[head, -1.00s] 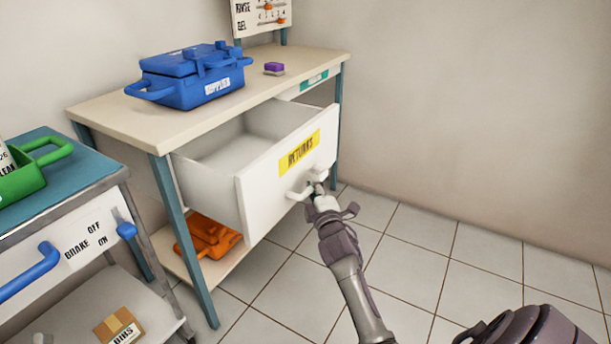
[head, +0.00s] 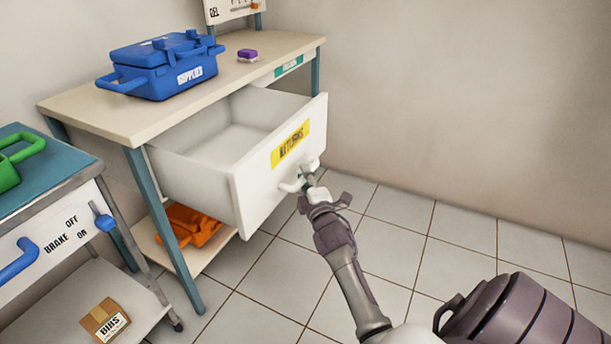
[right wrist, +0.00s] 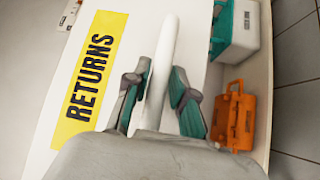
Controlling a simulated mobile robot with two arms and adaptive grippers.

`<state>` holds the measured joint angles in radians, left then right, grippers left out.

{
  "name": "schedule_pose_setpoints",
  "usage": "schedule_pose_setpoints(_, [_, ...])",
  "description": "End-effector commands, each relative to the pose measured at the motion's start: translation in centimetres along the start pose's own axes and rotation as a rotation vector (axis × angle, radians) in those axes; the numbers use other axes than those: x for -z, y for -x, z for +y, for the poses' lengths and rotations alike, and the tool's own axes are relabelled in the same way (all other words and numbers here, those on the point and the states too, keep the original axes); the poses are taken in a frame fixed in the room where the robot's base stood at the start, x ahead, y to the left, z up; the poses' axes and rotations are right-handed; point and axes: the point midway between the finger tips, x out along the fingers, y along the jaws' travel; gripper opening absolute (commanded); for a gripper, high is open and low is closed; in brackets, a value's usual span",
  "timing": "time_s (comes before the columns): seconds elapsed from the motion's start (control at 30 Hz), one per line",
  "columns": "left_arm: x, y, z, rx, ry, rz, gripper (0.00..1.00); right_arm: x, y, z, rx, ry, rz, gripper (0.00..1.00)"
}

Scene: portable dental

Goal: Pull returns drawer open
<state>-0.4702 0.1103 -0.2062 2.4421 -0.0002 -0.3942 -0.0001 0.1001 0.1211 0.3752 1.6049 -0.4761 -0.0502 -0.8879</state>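The returns drawer (head: 253,190) is white with a yellow RETURNS label (head: 290,143). It stands well out from the desk, and its visible inside is empty. The label also shows in the right wrist view (right wrist: 90,78). My right gripper (head: 309,184) is at the drawer's white handle (head: 290,186). In the right wrist view the handle bar (right wrist: 158,75) lies between the two teal-padded fingers (right wrist: 160,98). The fingers look close on both sides of the bar, with the contact partly hidden. My left gripper is not in view.
A blue SUPPLIES case (head: 160,68) and a small purple block (head: 247,55) sit on the desk (head: 115,112). An orange case (head: 190,225) lies on the lower shelf. A cart (head: 60,205) with a BIBS box (head: 105,318) stands left. Tiled floor at right is clear.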

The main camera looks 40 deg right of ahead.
Motion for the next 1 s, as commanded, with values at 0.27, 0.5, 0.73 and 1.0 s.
schedule_pose_setpoints(0.27, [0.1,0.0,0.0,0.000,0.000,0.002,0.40,0.0,0.0,0.1,-0.001,0.000,-0.001,0.43])
schedule_pose_setpoints(0.5, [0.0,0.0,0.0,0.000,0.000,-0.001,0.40,0.0,1.1,0.0,0.000,0.000,-0.001,0.43])
schedule_pose_setpoints(0.73, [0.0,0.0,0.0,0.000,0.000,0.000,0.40,-0.1,5.7,-0.1,0.002,0.000,-0.001,0.43])
schedule_pose_setpoints(1.0, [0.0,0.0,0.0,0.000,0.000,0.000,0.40,0.0,10.6,-0.1,0.001,-0.001,-0.002,0.43])
